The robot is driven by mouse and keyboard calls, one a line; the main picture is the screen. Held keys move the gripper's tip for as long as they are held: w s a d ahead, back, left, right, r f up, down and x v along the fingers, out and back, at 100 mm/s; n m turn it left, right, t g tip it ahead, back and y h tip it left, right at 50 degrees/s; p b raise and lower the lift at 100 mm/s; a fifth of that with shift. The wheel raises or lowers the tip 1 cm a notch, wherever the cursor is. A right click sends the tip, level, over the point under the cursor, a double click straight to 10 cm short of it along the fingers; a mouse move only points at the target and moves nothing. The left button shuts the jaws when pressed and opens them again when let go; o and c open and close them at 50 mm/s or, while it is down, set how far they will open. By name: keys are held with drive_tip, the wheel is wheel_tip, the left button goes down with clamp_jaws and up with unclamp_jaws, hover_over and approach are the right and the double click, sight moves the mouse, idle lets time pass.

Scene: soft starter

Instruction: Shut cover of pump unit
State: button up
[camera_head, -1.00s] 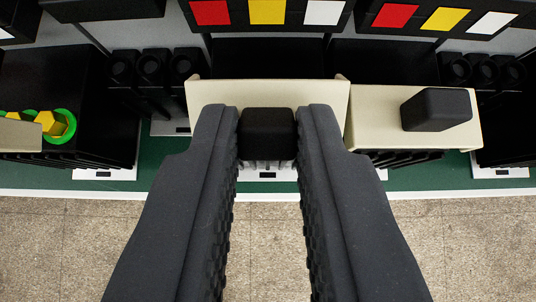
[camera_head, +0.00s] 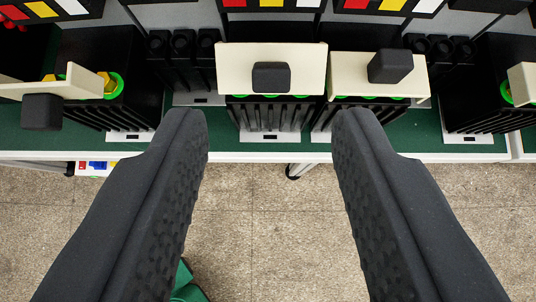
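My gripper (camera_head: 270,118) is open and empty, its dark fingers wide apart. A cream cover (camera_head: 235,65) with a black knob (camera_head: 271,76) is in the middle, just beyond and between the fingertips, apart from them. Slivers of green show under its lower edge, on a black unit (camera_head: 262,114). A second cream cover (camera_head: 345,72) with a black knob (camera_head: 390,66) is to its right, with green under its front edge. No label tells me which unit is the pump unit. I cannot tell whether the middle cover is fully down.
At the left, a cream cover (camera_head: 85,80) with a black knob (camera_head: 42,112) leaves a green ring (camera_head: 116,84) and yellow parts exposed. Another cover (camera_head: 522,82) is at the right edge. The green bench top (camera_head: 225,142) has a white front edge; open floor lies below.

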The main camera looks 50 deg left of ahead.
drive_tip(key=v, duration=0.8)
drive_tip(key=shift+s+d+b, duration=0.2)
drive_tip(key=shift+s+b, duration=0.05)
drive_tip(key=shift+b, duration=0.15)
drive_tip(key=shift+w+r, duration=0.1)
drive_tip(key=w+d+r+m+t+h+b, duration=0.1)
drive_tip(key=w+d+r+t+h+b, duration=0.2)
drive_tip(key=r, duration=0.4)
drive_tip(key=w+d+r+m+t+b, duration=0.1)
drive_tip(key=w+d+r+t, duration=0.2)
drive_tip(key=w+r, duration=0.4)
drive_tip(key=s+d+r+m+t+h+b, duration=0.1)
drive_tip(key=d+r+t+h+b, duration=0.15)
drive_tip(key=r, duration=0.45)
drive_tip(key=s+d+r+m+t+h+b, duration=0.1)
drive_tip(key=d+r, duration=0.2)
drive_tip(key=r, duration=0.5)
drive_tip(key=s+d+r+m+h+b, duration=0.2)
drive_tip(key=s+d+r+m+b, duration=0.1)
drive_tip(key=s+r, duration=0.45)
drive_tip(key=s+d+r+m+h+b, duration=0.1)
drive_tip(key=s+d+r+m+b, duration=0.2)
drive_tip(key=s+r, duration=0.45)
drive_tip(key=s+a+r+y+b, duration=0.1)
drive_tip(key=s+a+r+b, duration=0.1)
drive_tip(key=s, duration=0.7)
drive_tip(key=shift+a+r+y+b, duration=0.25)
drive_tip(key=shift+a+y+b, duration=0.15)
drive_tip(key=shift+a, duration=0.1)
